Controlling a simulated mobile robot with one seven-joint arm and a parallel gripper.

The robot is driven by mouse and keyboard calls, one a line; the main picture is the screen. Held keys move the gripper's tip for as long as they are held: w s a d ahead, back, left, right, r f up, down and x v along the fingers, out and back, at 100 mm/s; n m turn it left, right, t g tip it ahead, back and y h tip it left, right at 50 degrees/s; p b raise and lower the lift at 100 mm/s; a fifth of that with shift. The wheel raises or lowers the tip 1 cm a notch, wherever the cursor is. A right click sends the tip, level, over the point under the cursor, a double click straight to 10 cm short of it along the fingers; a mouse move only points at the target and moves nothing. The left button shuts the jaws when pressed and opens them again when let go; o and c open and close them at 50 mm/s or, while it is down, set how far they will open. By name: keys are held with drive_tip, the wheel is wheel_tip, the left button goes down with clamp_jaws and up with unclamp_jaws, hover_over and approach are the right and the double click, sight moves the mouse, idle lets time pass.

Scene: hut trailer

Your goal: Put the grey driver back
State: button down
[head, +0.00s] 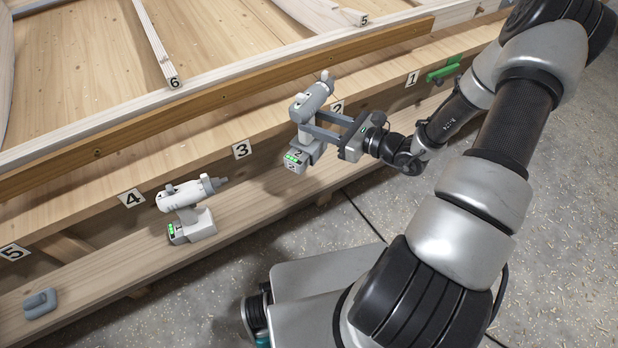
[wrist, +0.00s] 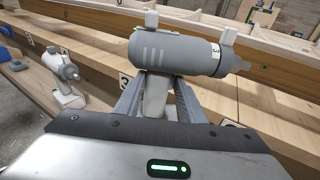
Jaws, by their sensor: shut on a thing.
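The grey driver (head: 313,98) is in my gripper (head: 326,128), upright, with its nose pointing up and to the right in the head view. Its battery foot, with green lights and a 2 on it, hangs below the jaws. It appears held above the lower ledge (head: 262,190), between the number 2 and number 3 labels; the gap beneath is hard to judge. In the wrist view the grey driver (wrist: 175,53) lies across the top, and my gripper (wrist: 160,98) is shut on its handle from both sides.
A white driver (head: 190,207) stands on the ledge below labels 3 and 4. A grey block (head: 40,303) sits near label 5 and a green tool (head: 443,70) near label 1. A long wooden rail (head: 225,88) runs behind. The ledge between the two drivers is clear.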

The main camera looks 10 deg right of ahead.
sight(319, 156)
drive_tip(key=shift+m+t+h, duration=0.3)
drive_tip(key=shift+m+t, duration=0.1)
drive_tip(key=shift+t, duration=0.1)
drive_tip(key=f, duration=0.3)
drive_tip(key=f+b, duration=0.1)
drive_tip(key=f, duration=0.2)
drive_tip(key=f+b, duration=0.1)
drive_tip(key=f, duration=0.1)
drive_tip(key=shift+w+a+f, duration=0.15)
drive_tip(key=shift+w+f, duration=0.2)
drive_tip(key=shift+f, duration=0.05)
drive_tip(key=shift+f+b, duration=0.75)
drive_tip(key=shift+f, duration=1.55)
drive_tip(key=shift+f, duration=0.2)
drive_tip(key=c, duration=1.2)
unclamp_jaws()
drive_tip(key=shift+s, duration=0.1)
drive_tip(key=shift+o, duration=0.2)
drive_tip(key=shift+s+r, duration=0.1)
drive_tip(key=shift+r, duration=0.05)
drive_tip(key=p+v, duration=0.1)
drive_tip(key=v, duration=1)
drive_tip(key=shift+s+d+p, duration=0.25)
drive_tip(key=shift+d+p, duration=0.1)
drive_tip(key=shift+p, duration=0.05)
